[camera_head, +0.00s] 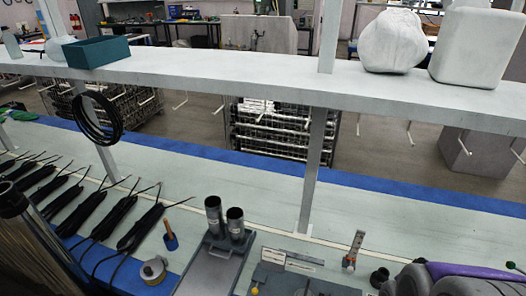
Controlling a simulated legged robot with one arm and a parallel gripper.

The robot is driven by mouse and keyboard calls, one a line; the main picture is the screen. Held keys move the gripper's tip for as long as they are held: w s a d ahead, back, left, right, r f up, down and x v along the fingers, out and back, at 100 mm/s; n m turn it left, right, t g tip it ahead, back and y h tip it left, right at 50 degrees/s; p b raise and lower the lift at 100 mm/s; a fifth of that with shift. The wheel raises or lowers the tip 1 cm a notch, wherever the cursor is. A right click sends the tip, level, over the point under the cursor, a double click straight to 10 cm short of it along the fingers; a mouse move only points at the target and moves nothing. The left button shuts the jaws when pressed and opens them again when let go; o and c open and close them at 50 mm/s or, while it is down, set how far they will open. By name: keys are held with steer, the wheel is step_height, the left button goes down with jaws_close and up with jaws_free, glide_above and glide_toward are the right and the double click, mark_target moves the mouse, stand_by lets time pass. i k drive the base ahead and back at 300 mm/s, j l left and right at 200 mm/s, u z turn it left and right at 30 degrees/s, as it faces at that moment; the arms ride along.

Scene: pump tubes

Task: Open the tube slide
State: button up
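Two dark upright tubes, the left one (214,218) and the right one (236,224), stand side by side at the back of a grey fixture (198,282) on the workbench. Their tops are open. I cannot make out how far the slide is open. No gripper of mine can be made out in this view.
Several black tools with cables (105,212) lie on the left. A tape roll (153,270) and an orange-handled tool (170,236) lie left of the fixture. Another grey fixture (300,280) stands right of it. A shelf (260,80) crosses above; the bench behind the tubes is clear.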

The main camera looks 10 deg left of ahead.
mark_target(225, 244)
steer(key=u, duration=1.2)
